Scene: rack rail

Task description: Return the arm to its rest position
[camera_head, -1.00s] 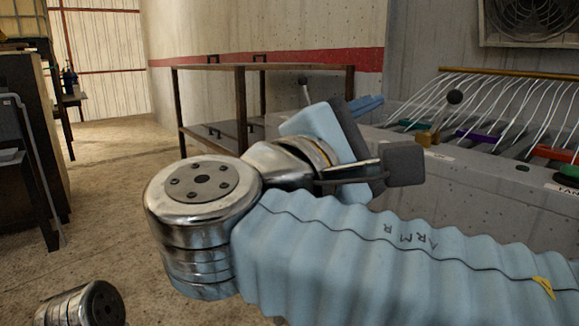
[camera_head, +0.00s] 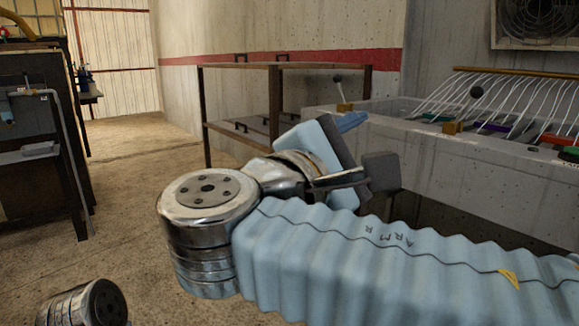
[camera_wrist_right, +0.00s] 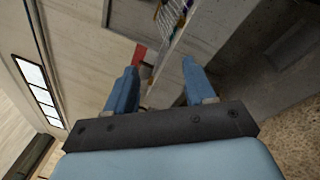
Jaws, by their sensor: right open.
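My right arm, in a blue ribbed sleeve, crosses the lower right of the head view and bends at a metal joint. My right gripper (camera_head: 352,122) is beyond that joint, pointing up and away, partly hidden by its own wrist. In the right wrist view the two blue fingers of the right gripper (camera_wrist_right: 158,82) stand apart with nothing between them. At the lower left of the head view a metal joint shows, likely part of my left arm. My left gripper is not in view.
A concrete rack (camera_head: 450,160) with white rods and coloured pieces stands at the right. A dark metal frame table (camera_head: 275,110) stands against the wall behind the gripper. A dark cabinet (camera_head: 35,150) is at the far left. The floor (camera_head: 135,190) between is clear.

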